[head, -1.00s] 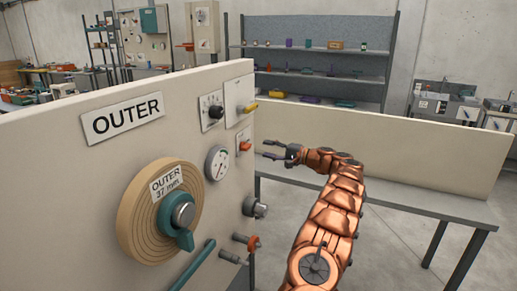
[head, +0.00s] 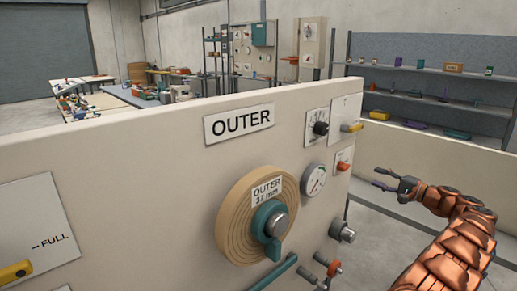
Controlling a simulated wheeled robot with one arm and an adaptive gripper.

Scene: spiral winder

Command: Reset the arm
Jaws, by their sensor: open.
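My gripper (head: 382,179) is at the end of my copper-coloured arm at the right of the head view. Its dark fingers are spread and hold nothing. It points left toward the right part of the cream panel (head: 130,156), near a small red-orange switch (head: 343,166). I cannot tell the exact gap between the fingers and the panel. The arm is bent and enters from the lower right corner.
The panel carries an OUTER sign (head: 239,123), a tan spool (head: 232,222) with a teal handle (head: 266,232), a gauge (head: 314,179), a black knob (head: 321,128) and yellow levers (head: 16,271). Shelves (head: 430,71) stand behind. Floor shows right of the panel.

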